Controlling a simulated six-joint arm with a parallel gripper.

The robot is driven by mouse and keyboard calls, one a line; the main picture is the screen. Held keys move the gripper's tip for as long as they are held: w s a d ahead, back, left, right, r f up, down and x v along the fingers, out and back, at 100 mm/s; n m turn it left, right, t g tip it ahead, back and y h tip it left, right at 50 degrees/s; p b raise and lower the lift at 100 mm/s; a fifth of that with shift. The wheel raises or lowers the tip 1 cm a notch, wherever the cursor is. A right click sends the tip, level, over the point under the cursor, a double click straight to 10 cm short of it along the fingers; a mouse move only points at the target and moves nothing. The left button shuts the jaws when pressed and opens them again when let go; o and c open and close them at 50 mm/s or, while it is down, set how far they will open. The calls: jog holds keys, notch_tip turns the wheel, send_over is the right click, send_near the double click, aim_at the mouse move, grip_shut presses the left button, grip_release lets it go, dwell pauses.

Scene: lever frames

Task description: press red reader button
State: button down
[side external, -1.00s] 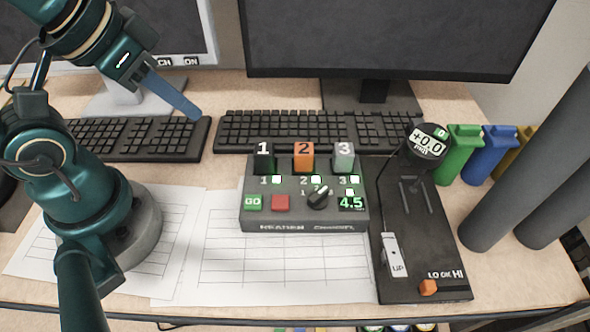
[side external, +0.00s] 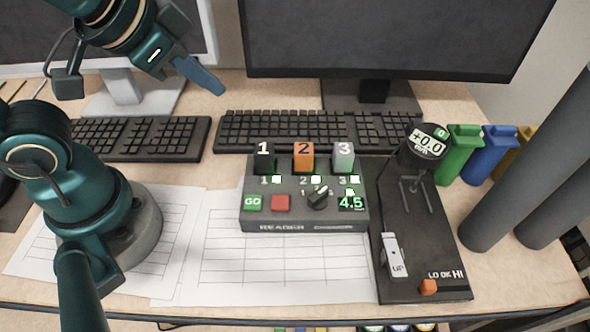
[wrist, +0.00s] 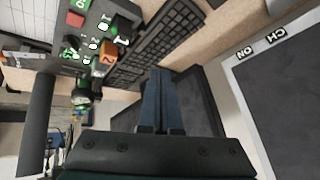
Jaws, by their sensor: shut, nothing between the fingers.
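The dark reader box (side external: 300,218) stands mid-desk. Its red button (side external: 281,202) sits on the top face, just right of the green GO button (side external: 253,203). In the wrist view the red button (wrist: 75,19) shows at the upper left, beside the green one (wrist: 70,41). My gripper (side external: 216,90) is shut and empty, with its blue fingers together. It is in the air at the upper left, above and behind the left keyboard, well away from the red button. In the wrist view its fingers (wrist: 161,75) point up the picture.
On the box stand blocks marked 1 (side external: 263,158), 2 (side external: 303,157) and 3 (side external: 343,157), plus a black knob (side external: 318,198) and a 4.5 display (side external: 351,204). A black lever panel (side external: 430,250) is to the right. Keyboards (side external: 320,131) and monitors are behind; paper (side external: 280,275) lies in front.

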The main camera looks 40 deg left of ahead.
jog(key=w+d+m+t+h, duration=0.1)
jog(key=w+d+m, duration=0.1)
jog(key=d+m, duration=0.35)
jog(key=m+h, duration=0.1)
jog(key=m, duration=0.2)
send_over(274, 203)
notch_tip(274, 203, down, 2)
jog(key=shift+w+f, duration=0.1)
jog(key=shift+f, duration=4.35)
jog(key=shift+f, duration=0.4)
